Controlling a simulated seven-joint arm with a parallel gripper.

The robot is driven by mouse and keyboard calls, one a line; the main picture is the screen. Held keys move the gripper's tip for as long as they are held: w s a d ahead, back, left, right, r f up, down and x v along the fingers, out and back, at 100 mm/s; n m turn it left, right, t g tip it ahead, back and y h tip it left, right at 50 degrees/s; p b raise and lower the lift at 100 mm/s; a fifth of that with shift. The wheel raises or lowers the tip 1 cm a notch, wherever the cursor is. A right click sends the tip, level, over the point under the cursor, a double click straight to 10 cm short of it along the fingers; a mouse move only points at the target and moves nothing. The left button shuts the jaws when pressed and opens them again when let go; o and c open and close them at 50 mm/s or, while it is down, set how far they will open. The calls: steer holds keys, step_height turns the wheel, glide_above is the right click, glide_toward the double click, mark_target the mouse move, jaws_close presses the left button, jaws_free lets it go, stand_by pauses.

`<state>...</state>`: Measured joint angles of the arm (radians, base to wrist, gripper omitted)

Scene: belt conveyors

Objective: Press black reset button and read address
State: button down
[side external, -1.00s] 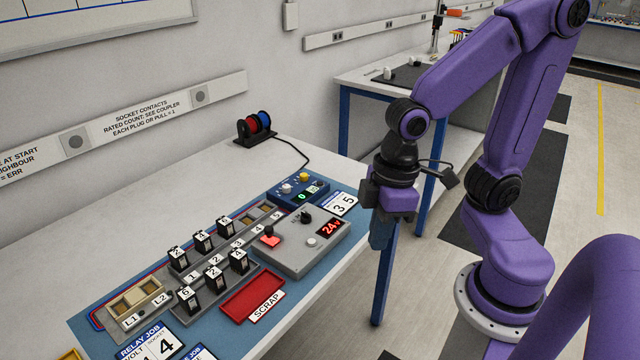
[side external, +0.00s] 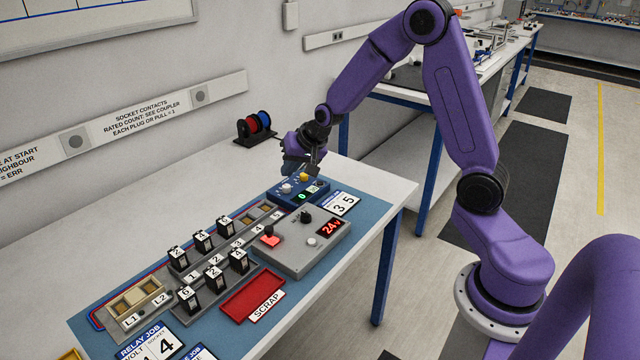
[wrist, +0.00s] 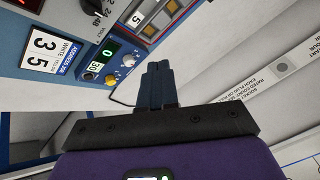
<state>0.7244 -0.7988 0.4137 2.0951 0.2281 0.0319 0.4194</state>
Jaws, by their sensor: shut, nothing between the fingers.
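A small blue box (side external: 283,196) stands at the back right of the blue mat. It has a white knob (side external: 287,188), a yellow knob (side external: 304,177) and a green display (side external: 301,197) reading 0. The wrist view shows the box (wrist: 90,78), its yellow knob (wrist: 129,60) and display (wrist: 108,57).
A grey box (side external: 290,246) with a red lit switch, black knob and 24V display stands in front. Left of it are several black relays (side external: 204,241) and a red scrap tray (side external: 253,293). A wire spool stand (side external: 254,129) is near the wall. The back-left bench is clear.

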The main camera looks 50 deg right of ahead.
steer(key=w+d+f+m+t+h, duration=0.15)
steer(key=w+d+m, duration=0.25)
steer(key=d, duration=0.7)
steer(key=m+h, duration=0.3)
glide_above(322, 184)
step_height(322, 184, down, 2)
steer(key=shift+f, duration=0.25)
steer(key=shift+f, duration=4.4)
steer(key=shift+f, duration=0.1)
steer(key=shift+f, duration=0.3)
steer(key=shift+f, duration=0.4)
steer(key=shift+r, duration=0.8)
